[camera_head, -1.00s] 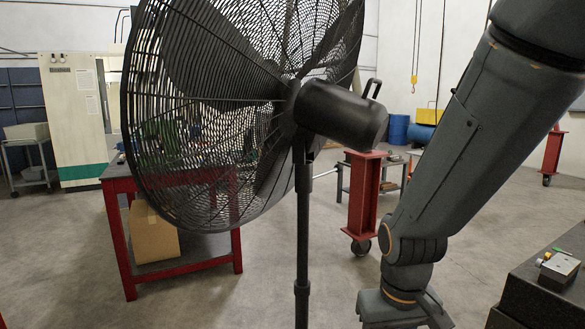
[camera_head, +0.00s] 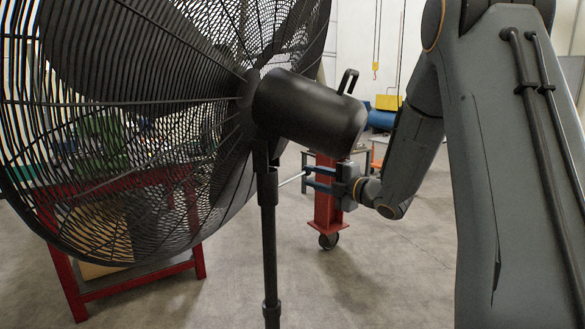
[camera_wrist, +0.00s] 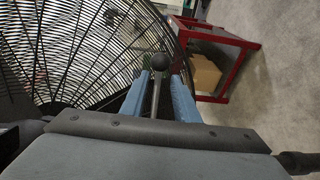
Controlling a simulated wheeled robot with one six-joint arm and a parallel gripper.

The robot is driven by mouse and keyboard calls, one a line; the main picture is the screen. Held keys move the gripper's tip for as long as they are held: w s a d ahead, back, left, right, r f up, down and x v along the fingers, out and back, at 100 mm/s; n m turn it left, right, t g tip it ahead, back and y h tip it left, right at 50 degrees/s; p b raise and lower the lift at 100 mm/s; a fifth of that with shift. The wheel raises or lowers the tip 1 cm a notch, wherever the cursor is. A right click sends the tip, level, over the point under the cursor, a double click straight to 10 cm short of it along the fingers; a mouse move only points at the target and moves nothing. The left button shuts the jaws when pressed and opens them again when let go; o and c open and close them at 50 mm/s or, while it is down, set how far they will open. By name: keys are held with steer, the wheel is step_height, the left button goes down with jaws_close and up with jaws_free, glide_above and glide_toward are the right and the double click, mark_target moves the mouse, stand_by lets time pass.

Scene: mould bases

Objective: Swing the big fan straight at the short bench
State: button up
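The big black fan (camera_head: 310,112) fills the left of the head view on a black pole (camera_head: 268,240). Its motor points right and towards me; its cage faces away to the left. My gripper (camera_head: 308,180) is right of the pole, below the motor, with blue fingers pointing left. In the wrist view, a thin rod with a black ball knob (camera_wrist: 159,62) lies between the spread fingers (camera_wrist: 157,95), with gaps on both sides. A red table (camera_head: 140,282) stands behind the fan, and a low grey bench (camera_head: 362,158) further back. I cannot tell which is the short bench.
A red wheeled post (camera_head: 325,215) stands just behind my gripper. A cardboard box (camera_wrist: 205,74) sits on the red table's lower shelf. A blue drum (camera_head: 381,119) and a yellow thing (camera_head: 388,102) are at the back.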

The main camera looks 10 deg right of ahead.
steer(key=shift+w+a+r, duration=0.1)
steer(key=shift+w+r, duration=0.05)
steer(key=p+x, duration=0.2)
steer(key=x, duration=0.6)
steer(key=shift+a+r, duration=0.1)
jaws_close()
